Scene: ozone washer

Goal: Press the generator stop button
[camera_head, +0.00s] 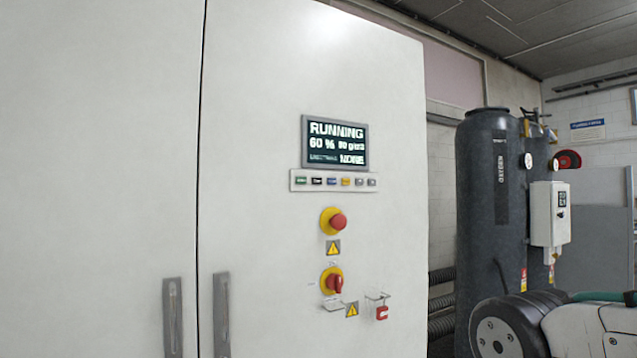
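A tall white cabinet (270,60) fills the left and middle. Its dark display (336,143) reads "RUNNING" and "60 %". Just below is a pale strip with a row of several small buttons: a green one (301,181) at the left end, a black one (317,181) beside it, then blue, yellow and grey ones. Their labels are too small to read, so I cannot tell which is stop. My gripper is not in view. Nothing covers the buttons.
Below the strip are a red mushroom button (338,221) and a red rotary switch (333,284) on yellow plates. A red padlock (382,313) hangs lower right. Two door handles (221,315) are at bottom left. A dark oxygen tank (480,220) stands right of the cabinet.

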